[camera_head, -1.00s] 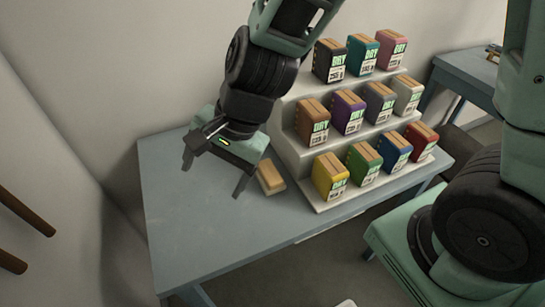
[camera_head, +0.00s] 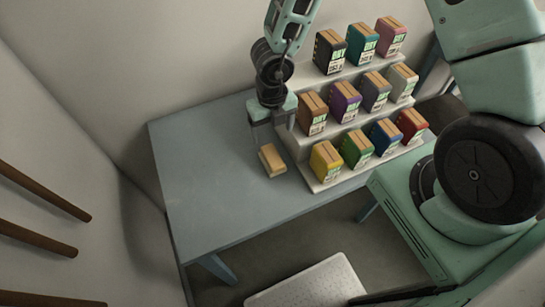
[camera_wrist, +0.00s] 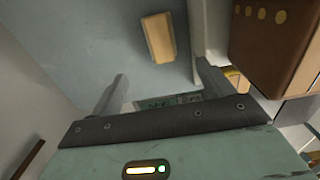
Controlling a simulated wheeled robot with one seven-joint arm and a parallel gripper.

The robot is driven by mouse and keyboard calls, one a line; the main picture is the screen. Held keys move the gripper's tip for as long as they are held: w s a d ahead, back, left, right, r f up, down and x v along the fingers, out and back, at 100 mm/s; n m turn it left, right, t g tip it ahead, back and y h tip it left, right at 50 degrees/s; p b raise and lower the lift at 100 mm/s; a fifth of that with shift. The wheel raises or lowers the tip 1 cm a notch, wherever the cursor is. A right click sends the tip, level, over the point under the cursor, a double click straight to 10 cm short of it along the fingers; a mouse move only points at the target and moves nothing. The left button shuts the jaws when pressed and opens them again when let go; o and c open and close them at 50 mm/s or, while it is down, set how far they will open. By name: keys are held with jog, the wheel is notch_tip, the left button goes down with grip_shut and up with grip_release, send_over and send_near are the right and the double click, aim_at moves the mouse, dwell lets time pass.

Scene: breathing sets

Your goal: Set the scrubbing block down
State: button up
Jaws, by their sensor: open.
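The scrubbing block (camera_head: 272,160), tan on top with a pale underside, lies on the blue-grey table (camera_head: 205,185), just left of the tiered stand. It also shows in the wrist view (camera_wrist: 158,38), at the top, beyond my fingertips. My gripper (camera_head: 267,143) is open and empty. In the head view it hangs beside the stand, behind the block. In the wrist view my two fingers (camera_wrist: 163,82) are wide apart, and a gap shows between them and the block.
A white tiered stand (camera_head: 312,180) with several coloured boxes fills the table's right side. A brown box (camera_wrist: 275,45) is close to my right finger in the wrist view. The table's left part is clear. A wall rises behind it.

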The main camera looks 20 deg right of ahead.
aim_at(272, 155)
notch_tip(272, 155, down, 10)
jog(key=shift+f+b, duration=0.1)
jog(key=shift+b, duration=1)
jog(key=shift+w+d+f+b, duration=0.1)
jog(key=shift+f+b, duration=0.05)
jog(key=shift+f, duration=1)
jog(key=shift+w+f+b, duration=0.1)
jog(key=shift+f+b, duration=0.05)
jog(key=shift+f, duration=0.95)
jog(key=c, duration=1.2)
jog(key=shift+r, duration=0.15)
